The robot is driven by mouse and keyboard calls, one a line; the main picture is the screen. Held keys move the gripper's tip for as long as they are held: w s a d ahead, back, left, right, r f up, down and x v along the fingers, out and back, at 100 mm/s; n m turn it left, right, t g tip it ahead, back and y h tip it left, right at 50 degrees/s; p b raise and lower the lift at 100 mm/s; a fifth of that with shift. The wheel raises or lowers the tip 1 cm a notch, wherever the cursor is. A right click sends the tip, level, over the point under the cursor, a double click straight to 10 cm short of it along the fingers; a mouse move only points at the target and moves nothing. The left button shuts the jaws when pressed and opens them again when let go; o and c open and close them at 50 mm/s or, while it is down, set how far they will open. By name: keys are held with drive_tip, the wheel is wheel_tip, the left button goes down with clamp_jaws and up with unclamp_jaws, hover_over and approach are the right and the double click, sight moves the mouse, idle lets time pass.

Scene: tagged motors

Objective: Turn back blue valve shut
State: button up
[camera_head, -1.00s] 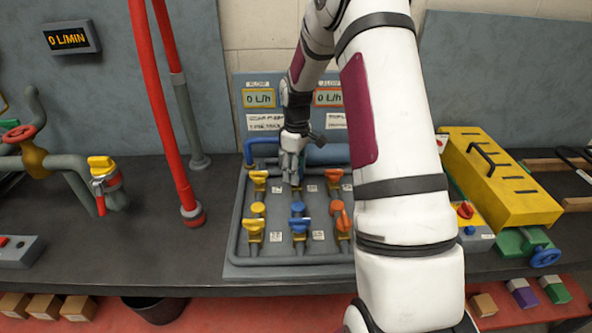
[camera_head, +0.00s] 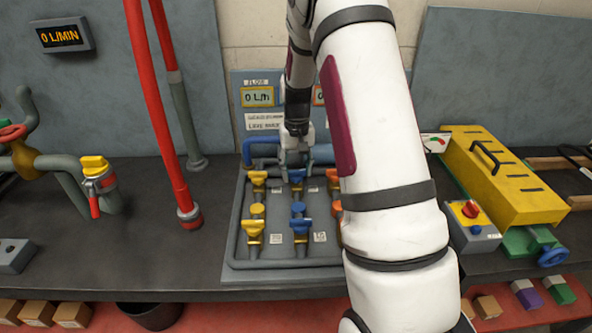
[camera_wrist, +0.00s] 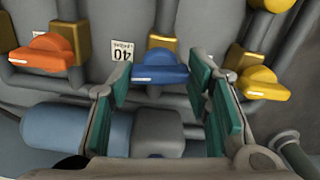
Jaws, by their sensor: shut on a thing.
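The back blue valve (camera_head: 297,176) is in the back row of the grey valve panel (camera_head: 240,268), between a yellow and an orange valve. In the wrist view its blue handle (camera_wrist: 160,72) lies crosswise on a brass body. My gripper (camera_head: 295,160) reaches down from behind over this valve. In the wrist view my gripper (camera_wrist: 160,85) has one green-padded finger at each end of the handle and is shut on it. The front blue valve (camera_head: 300,222) is clear of the gripper. My arm hides part of the orange valves in the head view.
The back yellow valve (camera_wrist: 262,84) and the back orange valve (camera_wrist: 42,53) flank the fingers closely. A thick blue pipe (camera_wrist: 65,135) runs behind the row. Red upright pipes (camera_head: 155,100) stand left of the panel. A yellow box (camera_head: 500,180) is at right.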

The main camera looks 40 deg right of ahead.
sight(297, 171)
drive_tip(key=shift+m, duration=0.8)
drive_tip(key=o, duration=1.2)
drive_tip(key=shift+c, duration=0.2)
wheel_tip(297, 171, up, 12)
